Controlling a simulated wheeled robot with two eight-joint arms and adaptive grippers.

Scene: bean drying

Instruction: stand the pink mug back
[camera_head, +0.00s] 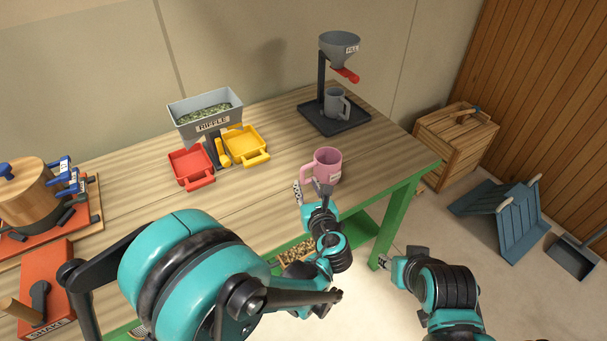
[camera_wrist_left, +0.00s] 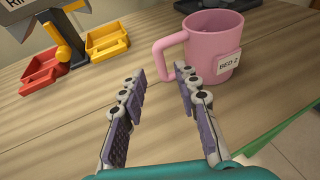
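The pink mug (camera_head: 327,166) stands upright near the right end of the wooden table. In the left wrist view the pink mug (camera_wrist_left: 214,46) shows a label reading "BED 2", with its handle toward the left. My left gripper (camera_head: 312,188) is at the table's front edge, just in front of the mug. In the left wrist view my left gripper (camera_wrist_left: 157,80) is open, with nothing between its fingers; the fingertips are short of the mug and its handle. My right gripper (camera_head: 404,258) is off the table at the lower right; its fingers are too small to judge.
A grey hopper stand (camera_head: 321,115) with a grey mug (camera_head: 337,104) is at the back right. The riffle box (camera_head: 205,112) with red (camera_head: 190,166) and yellow (camera_head: 245,144) trays stands left of the pink mug. A wooden crate (camera_head: 456,147) is on the floor at right.

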